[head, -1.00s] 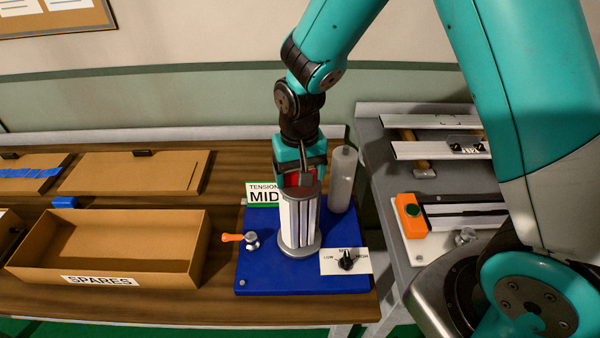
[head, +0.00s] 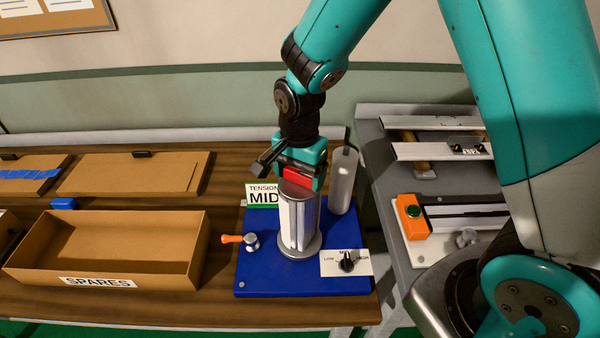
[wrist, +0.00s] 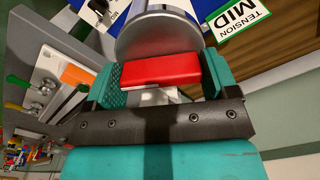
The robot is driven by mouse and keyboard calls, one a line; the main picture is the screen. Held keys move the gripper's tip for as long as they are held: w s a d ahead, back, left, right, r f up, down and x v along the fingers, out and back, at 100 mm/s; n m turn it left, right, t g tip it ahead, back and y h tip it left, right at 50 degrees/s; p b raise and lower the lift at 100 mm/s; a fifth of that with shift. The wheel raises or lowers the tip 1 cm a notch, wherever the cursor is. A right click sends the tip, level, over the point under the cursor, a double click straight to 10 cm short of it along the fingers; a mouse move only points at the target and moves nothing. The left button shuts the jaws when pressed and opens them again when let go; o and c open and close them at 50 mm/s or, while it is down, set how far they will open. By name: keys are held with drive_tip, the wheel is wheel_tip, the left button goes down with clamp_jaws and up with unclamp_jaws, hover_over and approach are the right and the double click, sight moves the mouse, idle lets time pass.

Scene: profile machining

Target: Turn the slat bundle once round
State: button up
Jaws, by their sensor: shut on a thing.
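The slat bundle (head: 298,222) is a set of pale upright slats between a grey round base and a grey top disc (wrist: 158,35). It stands upright on the blue plate (head: 262,272). My gripper (head: 300,178) is directly above it, pointing down. Its teal jaws are shut on a red block (wrist: 160,70) at the top of the bundle. The red block also shows in the head view (head: 297,179). The wrist view shows the jaws on either side of the block, close to the disc. The far side of the bundle is hidden.
A translucent roll (head: 342,182) stands close behind at the right. A "TENSION MID" sign (head: 263,196), an orange-handled lever (head: 240,240) and a dial (head: 346,262) are on the plate. The open "SPARES" box (head: 100,282) is left. A grey machine bench (head: 380,190) is right.

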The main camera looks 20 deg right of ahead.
drive_tip(key=shift+m, duration=0.5)
drive_tip(key=o, duration=0.8)
drive_tip(key=shift+r, duration=0.15)
wheel_tip(320, 180, up, 17)
drive_tip(key=b, duration=0.2)
drive_tip(key=shift+r+b, duration=0.1)
drive_tip(key=shift+b, duration=0.3)
drive_tip(key=s+a+f+n+y, duration=0.1)
drive_tip(key=s+n, duration=0.5)
drive_tip(key=s+a+f+n+y+b, duration=0.1)
drive_tip(key=s+a+n, duration=0.1)
drive_tip(key=s+n, duration=0.4)
drive_tip(key=s+a+f+n+y, duration=0.1)
drive_tip(key=s+n+y, duration=0.1)
drive_tip(key=s+n, duration=0.4)
drive_tip(key=shift+s+a+f+n, duration=0.15)
drive_tip(key=shift+s+f+n, duration=0.05)
drive_tip(key=shift+s, duration=0.3)
drive_tip(key=shift+s+a+f+n, duration=0.15)
drive_tip(key=shift+s+f+n, duration=0.05)
drive_tip(key=shift+s, duration=0.3)
